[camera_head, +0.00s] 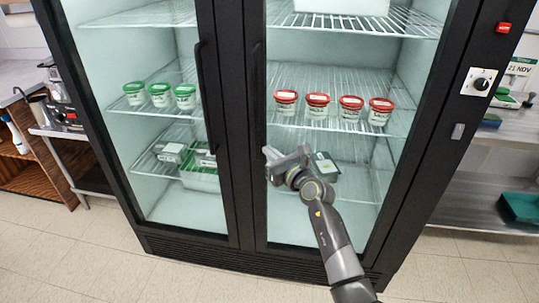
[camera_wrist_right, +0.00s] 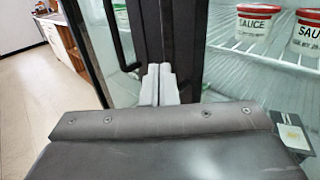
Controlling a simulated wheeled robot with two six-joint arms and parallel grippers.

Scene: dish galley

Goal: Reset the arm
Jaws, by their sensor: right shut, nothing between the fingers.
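My right gripper (camera_head: 269,153) is shut and empty. It is in front of the right glass door of a black-framed fridge, close to the lower end of that door's handle (camera_head: 258,95). In the right wrist view its two pale fingers (camera_wrist_right: 158,85) are together, with the dark door frame behind them. I cannot tell whether the fingertips touch the frame or handle. My right arm reaches in from the lower right. My left gripper is not in view.
Both fridge doors look shut; the left door has its own handle (camera_head: 205,95). Inside are several red-lidded tubs (camera_head: 317,105), green-lidded tubs (camera_head: 160,95) and a bin (camera_head: 200,180). A counter with a green tray (camera_head: 520,208) stands at right. The floor in front is clear.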

